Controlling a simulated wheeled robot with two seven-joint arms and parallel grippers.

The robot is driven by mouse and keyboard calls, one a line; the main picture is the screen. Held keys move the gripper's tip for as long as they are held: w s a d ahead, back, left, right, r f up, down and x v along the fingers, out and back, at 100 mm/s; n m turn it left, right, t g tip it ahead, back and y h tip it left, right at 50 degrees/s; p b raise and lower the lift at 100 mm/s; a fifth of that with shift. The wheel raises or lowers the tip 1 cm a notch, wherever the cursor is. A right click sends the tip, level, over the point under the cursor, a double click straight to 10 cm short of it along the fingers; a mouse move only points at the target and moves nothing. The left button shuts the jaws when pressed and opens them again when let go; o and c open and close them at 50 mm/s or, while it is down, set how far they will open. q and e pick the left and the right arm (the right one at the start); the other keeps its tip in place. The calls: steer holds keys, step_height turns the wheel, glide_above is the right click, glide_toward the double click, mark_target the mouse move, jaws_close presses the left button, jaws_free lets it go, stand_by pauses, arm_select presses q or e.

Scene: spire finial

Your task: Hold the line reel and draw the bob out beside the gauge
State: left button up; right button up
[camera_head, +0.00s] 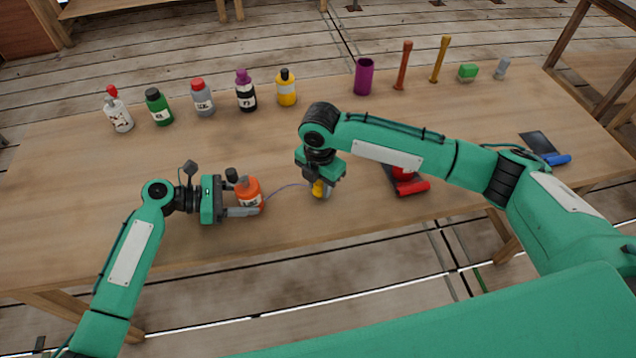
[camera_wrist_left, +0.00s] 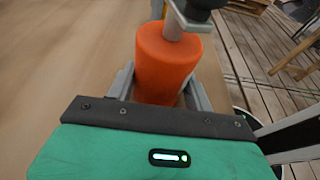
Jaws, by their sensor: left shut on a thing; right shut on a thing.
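The orange line reel (camera_head: 249,191) stands near the front edge of the table, left of centre. My left gripper (camera_head: 246,204) is shut on it from the left; in the left wrist view the orange reel (camera_wrist_left: 166,62) sits between the two grey fingers. A thin bluish line (camera_head: 286,187) runs from the reel to the right. My right gripper (camera_head: 319,184) points down and is shut on the yellow and grey bob (camera_head: 319,190), low over the table; its fingers are mostly hidden. I cannot tell which object is the gauge.
Several bottles (camera_head: 203,97) stand along the back left. A purple cup (camera_head: 363,76), two upright sticks (camera_head: 403,65), a green block (camera_head: 468,72) and a grey piece (camera_head: 502,68) stand at the back right. A red-handled tool (camera_head: 408,188) and a blue-handled one (camera_head: 555,159) lie right.

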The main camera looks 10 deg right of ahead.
glide_toward(364, 188)
steer(key=shift+d+f, duration=0.2)
steer(key=shift+f, duration=0.7)
steer(key=shift+d+f, duration=0.2)
steer(key=shift+f, duration=0.75)
steer(key=shift+d+f, duration=0.2)
steer(key=shift+f, duration=0.7)
steer(key=shift+a, duration=0.2)
steer(key=shift+a+f, duration=0.2)
steer(key=shift+a, duration=0.15)
steer(key=shift+a, duration=0.1)
steer(key=shift+f, duration=0.35)
stand_by(0.7)
steer(key=o, duration=1)
steer(key=shift+o, duration=0.2)
steer(key=shift+r, duration=0.1)
